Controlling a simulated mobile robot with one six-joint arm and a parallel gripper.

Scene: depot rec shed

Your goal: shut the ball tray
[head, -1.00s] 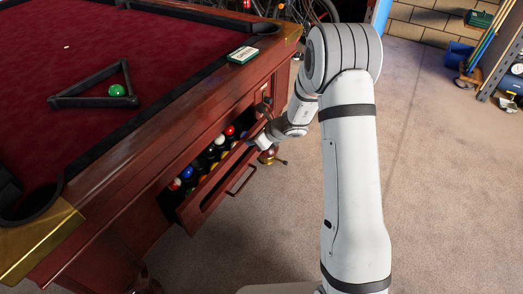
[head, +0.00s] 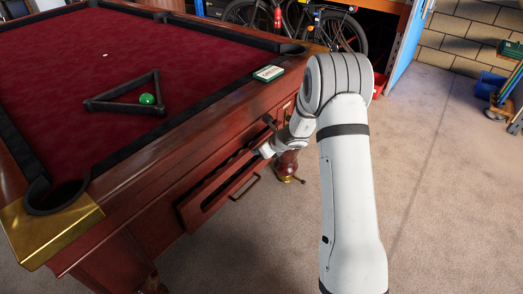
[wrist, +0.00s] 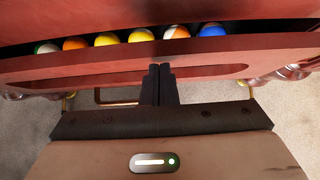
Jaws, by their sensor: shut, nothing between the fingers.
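The ball tray (head: 208,197) is a reddish wooden drawer in the side of the pool table (head: 150,150). It stands slightly out, with a narrow dark gap behind its front. A brass handle (head: 245,188) is on the front. In the wrist view, several coloured balls (wrist: 108,39) show in a row behind the tray's front (wrist: 60,66). My gripper (wrist: 160,68) is shut and empty, its dark fingertips at the tray's front, near the middle. It looks to be touching, but contact is not certain.
A table leg (head: 287,165) stands just beyond the tray. Bicycles (head: 340,30) are behind.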

